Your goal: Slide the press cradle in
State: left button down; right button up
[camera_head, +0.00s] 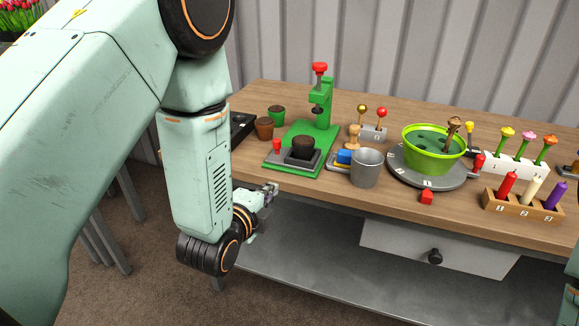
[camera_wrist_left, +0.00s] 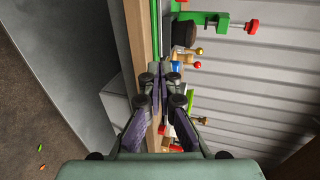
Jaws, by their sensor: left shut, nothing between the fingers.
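The green press (camera_head: 325,108) with a red top knob stands on the table on a green base. Its grey cradle (camera_head: 289,160) lies on the front part of that base, forward of the press head, and carries a dark round pot (camera_head: 303,146). A small red knob (camera_head: 277,145) stands at the cradle's left. My left gripper (camera_head: 270,190) is shut and empty, at the table's front edge, in front of the cradle and apart from it. In the left wrist view, the closed fingers (camera_wrist_left: 160,84) cover part of the table edge; the green press (camera_wrist_left: 200,20) shows above.
A grey mug (camera_head: 366,168) stands right of the press, beside a blue block. A green bowl (camera_head: 434,148) sits on a grey turntable further right. Candles in a wooden rack (camera_head: 522,208) stand at the front right. A drawer (camera_head: 436,246) hangs below the tabletop.

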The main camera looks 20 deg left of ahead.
pick_arm(q)
jog(key=b, duration=0.2)
send_near(295, 165)
jog(key=x, duration=0.5)
jog(key=shift+w+a+f, duration=0.1)
jog(key=shift+w+f, duration=0.05)
jog(key=shift+f, duration=0.1)
jog(key=shift+w, duration=0.4)
jog(key=shift+w+r, duration=0.1)
jog(key=shift+w, duration=0.05)
jog(key=shift+w, duration=0.1)
